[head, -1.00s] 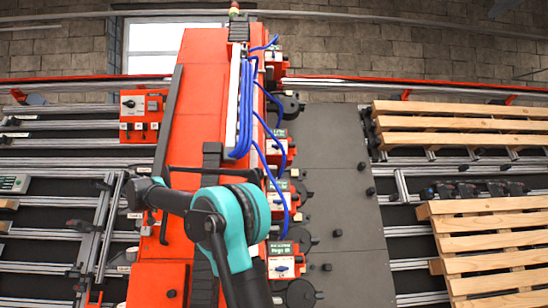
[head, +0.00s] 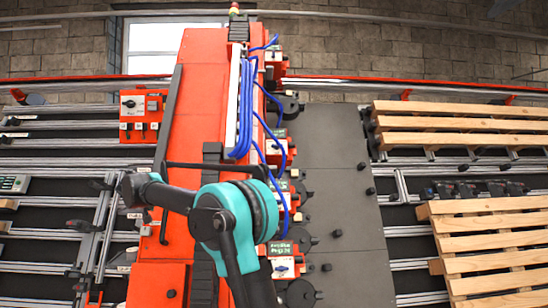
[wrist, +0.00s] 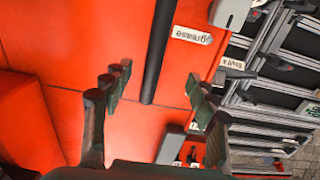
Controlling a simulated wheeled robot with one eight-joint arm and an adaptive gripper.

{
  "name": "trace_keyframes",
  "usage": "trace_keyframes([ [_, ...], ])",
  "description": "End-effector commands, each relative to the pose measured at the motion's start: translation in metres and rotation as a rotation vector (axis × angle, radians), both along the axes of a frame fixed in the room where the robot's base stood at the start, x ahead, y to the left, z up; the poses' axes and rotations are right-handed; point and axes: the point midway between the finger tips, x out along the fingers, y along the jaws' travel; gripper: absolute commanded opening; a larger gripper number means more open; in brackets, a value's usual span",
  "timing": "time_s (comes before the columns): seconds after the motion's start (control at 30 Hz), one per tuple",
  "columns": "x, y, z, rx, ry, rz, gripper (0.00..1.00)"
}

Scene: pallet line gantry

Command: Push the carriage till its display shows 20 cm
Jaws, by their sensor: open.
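The big red gantry (head: 205,75) runs through the middle of the head view. Several small red-and-white units with dark green displays (head: 282,249) line its right side; their text is too small to read. A grey box with a green display (head: 14,184) sits on the rails at the far left. I cannot tell which is the carriage. My gripper (head: 130,188) is over the gantry's left edge and the rails. In the wrist view my gripper (wrist: 158,92) is open and empty, fingers apart above red panels, with a black bar (wrist: 160,45) beyond them.
A red control box (head: 142,104) stands at the gantry's upper left. Blue hoses (head: 245,110) hang along its right. Wooden pallets (head: 490,240) lie at right. Metal rails (head: 60,162) and a cross-frame (head: 100,235) fill the left. A "grease" label (wrist: 192,35) shows in the wrist view.

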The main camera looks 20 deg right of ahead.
Motion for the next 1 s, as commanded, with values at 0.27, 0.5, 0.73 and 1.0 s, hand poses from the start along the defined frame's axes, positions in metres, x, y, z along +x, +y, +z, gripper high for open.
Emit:
trace_keyframes([
  [0.27, -0.022, 0.007, 0.012, 0.0, 0.0, 0.001, 0.59],
  [0.5, -0.04, 0.013, 0.022, -0.001, 0.0, 0.0, 0.59],
  [0.73, -0.054, 0.018, 0.031, 0.001, 0.0, 0.0, 0.59],
  [1.0, -0.056, 0.018, 0.032, 0.001, 0.0, 0.0, 0.59],
])
